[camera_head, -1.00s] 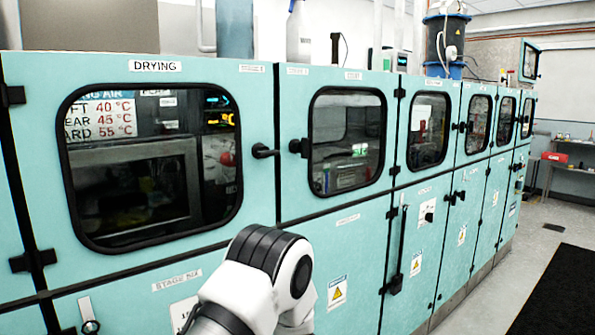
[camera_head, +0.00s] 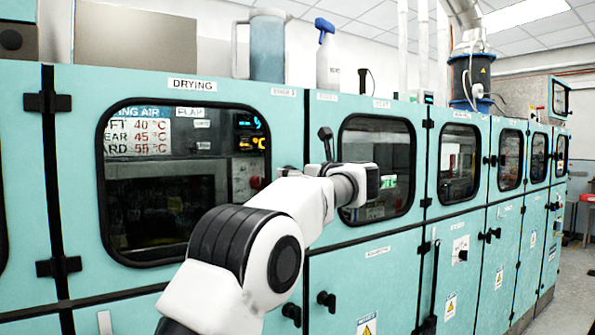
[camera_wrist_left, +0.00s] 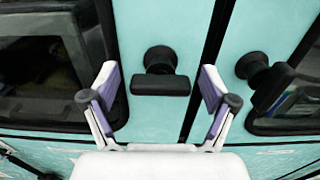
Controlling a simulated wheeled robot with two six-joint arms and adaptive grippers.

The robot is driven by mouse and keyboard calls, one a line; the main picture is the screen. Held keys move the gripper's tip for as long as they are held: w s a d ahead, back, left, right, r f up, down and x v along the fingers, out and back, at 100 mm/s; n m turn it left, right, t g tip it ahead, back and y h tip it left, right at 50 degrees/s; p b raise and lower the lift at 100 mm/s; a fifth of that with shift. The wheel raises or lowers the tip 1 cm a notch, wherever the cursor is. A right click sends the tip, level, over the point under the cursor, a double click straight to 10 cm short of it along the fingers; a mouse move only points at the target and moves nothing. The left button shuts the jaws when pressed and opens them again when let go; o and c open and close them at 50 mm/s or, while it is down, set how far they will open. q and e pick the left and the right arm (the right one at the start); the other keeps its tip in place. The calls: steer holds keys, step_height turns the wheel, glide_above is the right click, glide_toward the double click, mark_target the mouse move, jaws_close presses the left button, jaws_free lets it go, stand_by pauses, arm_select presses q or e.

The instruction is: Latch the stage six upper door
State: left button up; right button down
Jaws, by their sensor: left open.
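The stage six upper door is the teal panel marked DRYING (camera_head: 192,85), with a large dark window. It looks flush with its neighbours. Its black handle is hidden behind my left arm in the head view. In the left wrist view this handle (camera_wrist_left: 160,84) has a round base and a bar lying crosswise, left of the door seam. My left gripper (camera_wrist_left: 158,78) is open, with one finger on each side of the handle and no visible grip on it. In the head view its fingers are hidden by the arm. My right gripper is not in view.
The adjacent door's black handle (camera_wrist_left: 268,82) is close to the right finger, across the seam; it also stands in the head view (camera_head: 325,142). Lower door handles (camera_head: 327,300) stick out below. A spray bottle (camera_head: 328,60) and a jug (camera_head: 267,45) stand on top.

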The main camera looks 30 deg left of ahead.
arm_select(q)
steer(key=shift+w, duration=0.1)
steer(key=c, duration=1.2)
steer(key=shift+o, duration=0.2)
